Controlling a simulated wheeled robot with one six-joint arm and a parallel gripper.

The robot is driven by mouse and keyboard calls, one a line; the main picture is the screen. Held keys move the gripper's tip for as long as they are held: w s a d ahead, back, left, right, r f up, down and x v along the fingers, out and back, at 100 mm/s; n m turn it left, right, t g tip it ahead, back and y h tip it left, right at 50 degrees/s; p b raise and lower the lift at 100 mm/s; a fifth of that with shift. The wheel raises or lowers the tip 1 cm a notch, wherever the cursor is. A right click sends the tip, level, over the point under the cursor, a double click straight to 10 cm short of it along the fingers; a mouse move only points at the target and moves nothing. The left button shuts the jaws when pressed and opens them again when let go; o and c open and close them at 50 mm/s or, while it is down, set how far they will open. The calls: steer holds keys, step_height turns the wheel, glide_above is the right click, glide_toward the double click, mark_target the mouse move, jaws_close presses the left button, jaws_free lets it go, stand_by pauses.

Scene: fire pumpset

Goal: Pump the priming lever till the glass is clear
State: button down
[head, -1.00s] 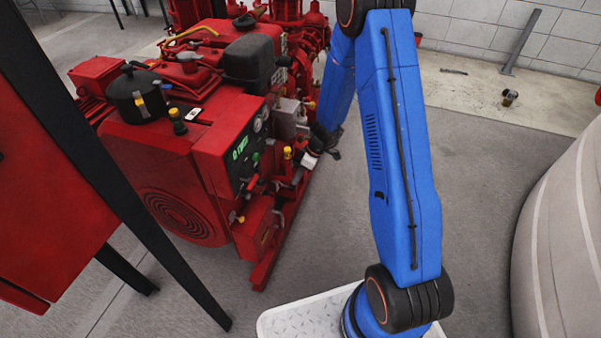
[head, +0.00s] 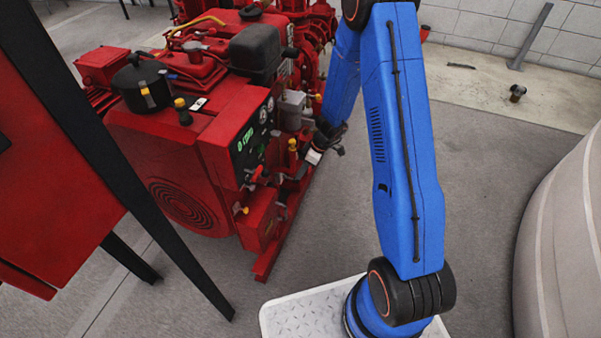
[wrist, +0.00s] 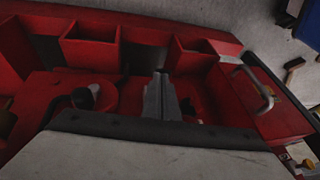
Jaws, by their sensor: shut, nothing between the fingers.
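The red pumpset (head: 185,150) stands left of my arm in the head view, with a dark control panel (head: 252,140) showing green characters. My gripper (head: 314,156) is low at the pumpset's right side, near a grey unit (head: 292,108) and a yellow-topped fitting (head: 292,145). In the wrist view my gripper (wrist: 161,92) shows as two grey fingers together, with nothing between them, above red metalwork. I cannot tell whether they touch anything. I cannot pick out the priming lever or the glass for sure; a pale block fills the wrist view's bottom.
In the wrist view, open red boxes (wrist: 90,50) lie beyond the fingers and a curved metal handle (wrist: 264,98) is at the right. In the head view, a red cabinet (head: 50,200) on black legs is at left, and a pale rounded tank (head: 560,230) at right.

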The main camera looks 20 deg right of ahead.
steer(key=shift+s+d+f, duration=0.1)
steer(key=shift+d+f, duration=0.05)
steer(key=shift+f, duration=0.1)
steer(key=f, duration=0.2)
steer(key=shift+s+d+f, duration=0.2)
steer(key=shift+d+f, duration=0.1)
stand_by(0.3)
steer(key=shift+r, duration=0.85)
